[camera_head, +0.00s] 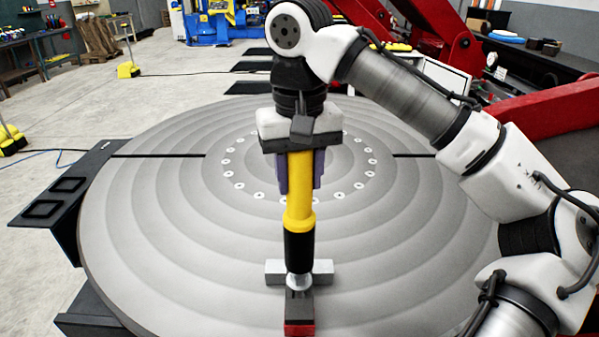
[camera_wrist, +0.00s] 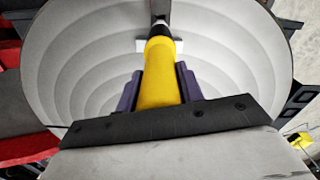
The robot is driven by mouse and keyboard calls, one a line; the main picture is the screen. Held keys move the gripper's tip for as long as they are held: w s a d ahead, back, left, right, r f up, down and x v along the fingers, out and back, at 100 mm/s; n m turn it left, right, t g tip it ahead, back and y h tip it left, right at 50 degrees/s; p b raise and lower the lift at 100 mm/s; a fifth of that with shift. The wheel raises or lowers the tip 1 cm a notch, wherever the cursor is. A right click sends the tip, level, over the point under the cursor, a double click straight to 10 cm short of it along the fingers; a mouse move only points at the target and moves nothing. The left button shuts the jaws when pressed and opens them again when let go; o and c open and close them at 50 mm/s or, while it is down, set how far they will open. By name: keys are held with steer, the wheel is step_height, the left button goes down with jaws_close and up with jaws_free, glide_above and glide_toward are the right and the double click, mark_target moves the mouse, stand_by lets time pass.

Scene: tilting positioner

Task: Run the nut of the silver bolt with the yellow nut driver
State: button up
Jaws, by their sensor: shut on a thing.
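The yellow nut driver (camera_head: 299,201) stands near upright in the head view, with a black lower part. My gripper (camera_head: 300,185) is shut on its yellow body, with dark purple fingers on both sides. In the wrist view my gripper (camera_wrist: 160,95) holds the nut driver (camera_wrist: 160,75), which points away from the camera. The driver's lower end is at a silver bolt (camera_head: 299,282) on a small fixture. The nut is hidden under the driver's end, and I cannot tell how far it is seated.
A grey block (camera_head: 325,268) and a red-ended block (camera_head: 299,328) are by the bolt, on the large round grey table (camera_head: 160,220). Black brackets (camera_head: 70,195) stick out at the table's left. A red machine arm (camera_head: 550,125) is at the right. Open floor lies at left.

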mark_target(299, 197)
steer(key=shift+f+b, duration=1.4)
steer(key=shift+f, duration=1.25)
steer(key=shift+r, duration=0.1)
steer(key=shift+r+p, duration=0.4)
steer(key=shift+p, duration=0.9)
step_height(299, 197, up, 4)
steer(key=p, duration=0.3)
steer(key=shift+f, duration=0.2)
steer(key=shift+r, duration=1.1)
